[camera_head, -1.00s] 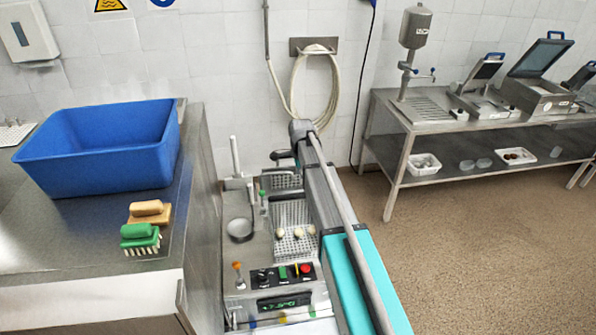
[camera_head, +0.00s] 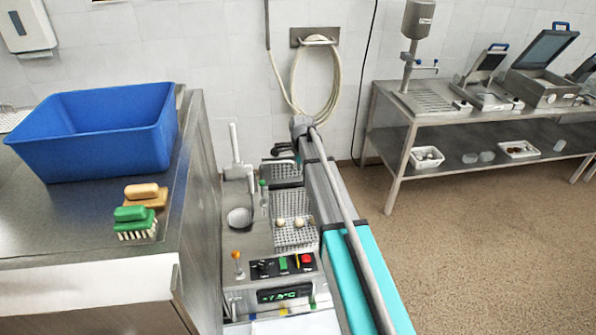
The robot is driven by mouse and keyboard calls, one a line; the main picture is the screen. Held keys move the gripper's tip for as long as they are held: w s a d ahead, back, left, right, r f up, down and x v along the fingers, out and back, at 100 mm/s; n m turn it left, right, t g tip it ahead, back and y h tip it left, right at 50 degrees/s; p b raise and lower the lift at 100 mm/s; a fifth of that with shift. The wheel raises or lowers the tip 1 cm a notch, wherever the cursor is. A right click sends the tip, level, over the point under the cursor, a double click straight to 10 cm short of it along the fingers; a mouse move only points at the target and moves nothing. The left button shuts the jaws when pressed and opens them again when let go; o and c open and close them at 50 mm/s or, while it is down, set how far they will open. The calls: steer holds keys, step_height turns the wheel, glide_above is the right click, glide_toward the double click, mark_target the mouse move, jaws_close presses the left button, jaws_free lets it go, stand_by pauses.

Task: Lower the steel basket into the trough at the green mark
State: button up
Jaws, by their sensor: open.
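A heated steel trough unit (camera_head: 245,265) stands low in the middle, with a lit display and buttons at its front. A perforated steel basket (camera_head: 290,240) with small pale round items sits in it; my arm hides its right side. A second perforated area (camera_head: 285,173), seemingly another basket, lies farther back. A green-tipped post (camera_head: 263,184) stands left of them; I cannot tell whether this is the green mark. The dark end beside my arm, apparently my gripper (camera_head: 284,149), is over the far part, open; its fingers are unclear and contact cannot be judged.
A steel counter at left holds a blue tub (camera_head: 100,148) and two brushes (camera_head: 137,222). A grey cup (camera_head: 239,218) is on the unit's left. A hose (camera_head: 312,85) hangs behind. A steel bench (camera_head: 440,115) with devices stands right; the floor before it is clear.

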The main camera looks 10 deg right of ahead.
mark_target(300, 183)
steer(key=shift+f+b, duration=2.75)
steer(key=shift+f, duration=0.4)
jaws_close()
steer(key=shift+s, duration=0.1)
steer(key=shift+r+p, duration=1.35)
steer(key=shift+a+r+p, duration=0.1)
steer(key=shift+r+p, duration=0.45)
